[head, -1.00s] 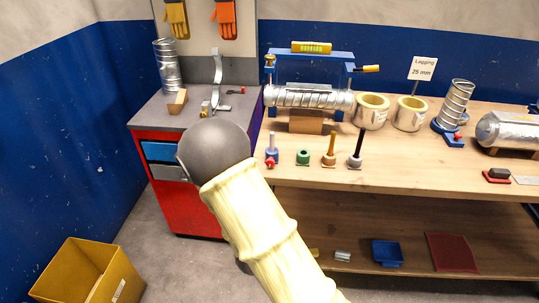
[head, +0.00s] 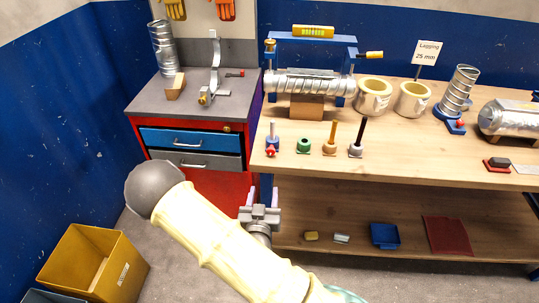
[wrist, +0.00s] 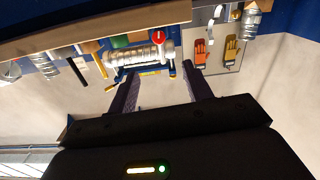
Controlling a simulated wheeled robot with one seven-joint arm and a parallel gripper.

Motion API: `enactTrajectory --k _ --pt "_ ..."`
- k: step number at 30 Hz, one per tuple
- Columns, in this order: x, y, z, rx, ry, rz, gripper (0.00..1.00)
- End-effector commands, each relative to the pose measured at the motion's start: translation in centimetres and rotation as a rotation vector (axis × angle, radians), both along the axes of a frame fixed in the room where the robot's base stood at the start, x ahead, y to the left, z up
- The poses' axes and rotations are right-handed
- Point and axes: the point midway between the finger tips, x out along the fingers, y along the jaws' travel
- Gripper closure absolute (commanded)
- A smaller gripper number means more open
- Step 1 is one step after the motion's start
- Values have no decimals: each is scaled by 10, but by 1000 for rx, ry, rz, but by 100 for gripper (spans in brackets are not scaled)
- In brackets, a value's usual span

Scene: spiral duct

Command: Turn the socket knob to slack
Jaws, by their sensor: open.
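A small blue socket (head: 272,142) with a pale pin standing in it is at the bench's front left corner. Its red knob (head: 270,152) is low on the front side. In the wrist view the red knob (wrist: 158,35) appears as a red disc near the top, beyond the fingers; its setting cannot be read. My gripper (head: 261,192) is open and empty, fingers upward, below the level of the bench top near the bench's left front leg. It is apart from the knob. Both fingers also show in the wrist view (wrist: 163,83).
Green (head: 303,146), orange (head: 330,140) and black-handled (head: 358,138) pieces stand right of the socket. The wooden bench (head: 420,165) has a front edge above my gripper. A red cabinet (head: 215,190) stands left, a yellow bin (head: 92,262) on the floor.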

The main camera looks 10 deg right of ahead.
Motion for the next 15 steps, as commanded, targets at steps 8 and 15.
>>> enactTrajectory --k 8,15 --pt "14 -2 -5 4 -4 3 50" --pt "29 -6 -5 4 -4 7 50"
